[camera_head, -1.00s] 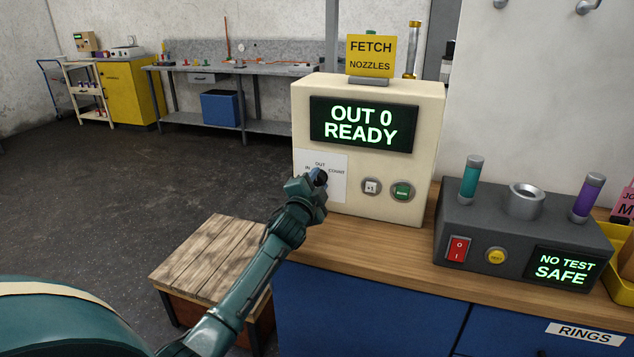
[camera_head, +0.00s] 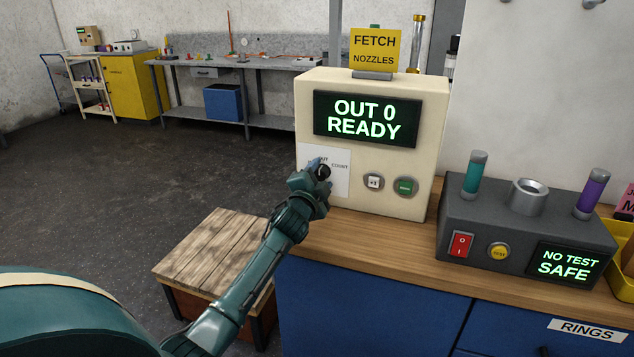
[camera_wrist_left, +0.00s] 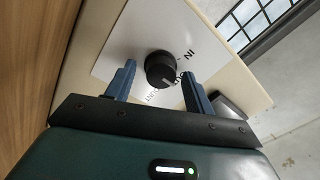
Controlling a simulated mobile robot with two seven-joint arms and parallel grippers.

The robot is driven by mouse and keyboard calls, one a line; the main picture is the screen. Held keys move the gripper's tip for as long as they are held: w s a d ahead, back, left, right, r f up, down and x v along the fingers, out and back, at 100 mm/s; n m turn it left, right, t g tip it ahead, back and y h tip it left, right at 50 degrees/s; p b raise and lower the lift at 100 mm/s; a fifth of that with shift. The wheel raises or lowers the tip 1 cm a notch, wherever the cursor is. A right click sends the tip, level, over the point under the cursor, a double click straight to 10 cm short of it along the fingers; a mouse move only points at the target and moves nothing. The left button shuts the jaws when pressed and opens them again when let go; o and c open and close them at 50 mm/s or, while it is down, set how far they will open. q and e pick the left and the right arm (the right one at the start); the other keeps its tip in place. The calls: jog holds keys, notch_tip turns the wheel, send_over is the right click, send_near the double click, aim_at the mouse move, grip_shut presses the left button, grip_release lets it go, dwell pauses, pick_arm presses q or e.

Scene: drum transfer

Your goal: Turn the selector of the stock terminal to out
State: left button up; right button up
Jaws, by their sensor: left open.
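The stock terminal (camera_head: 360,160) is a cream box on the wooden counter, and its screen (camera_head: 366,118) reads OUT 0 READY. Its selector (camera_head: 324,172) is a black round knob on a white label panel, partly hidden by my left gripper in the head view. In the left wrist view the selector (camera_wrist_left: 160,68) sits between the two blue fingers of my open left gripper (camera_wrist_left: 158,72), with visible gaps on both sides. My left gripper (camera_head: 312,180) is close to the panel. My right gripper is out of view.
A +1 button (camera_head: 373,182) and a green button (camera_head: 405,187) are right of the selector. A grey tester (camera_head: 470,220) with tubes stands further right on the counter (camera_head: 375,245). A wooden-topped stool (camera_head: 212,250) stands below my left arm.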

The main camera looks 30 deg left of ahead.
pick_arm(q)
jog(key=v, duration=1.3)
jog(key=shift+b, duration=0.3)
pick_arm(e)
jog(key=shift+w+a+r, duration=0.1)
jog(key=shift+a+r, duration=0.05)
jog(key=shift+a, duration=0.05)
pick_arm(q)
jog(key=shift+s+f, duration=0.1)
jog(key=s+d+f+n+g+h+p, duration=0.3)
jog(key=s+d+f+n+g+h, duration=0.4)
jog(key=s+d+f, duration=1.3)
jog(key=s+d+h, duration=0.1)
jog(key=s+d, duration=0.1)
jog(key=s, duration=0.1)
jog(key=shift+d+f+p, duration=0.25)
jog(key=shift+f+p, duration=0.1)
jog(key=shift+p, duration=0.05)
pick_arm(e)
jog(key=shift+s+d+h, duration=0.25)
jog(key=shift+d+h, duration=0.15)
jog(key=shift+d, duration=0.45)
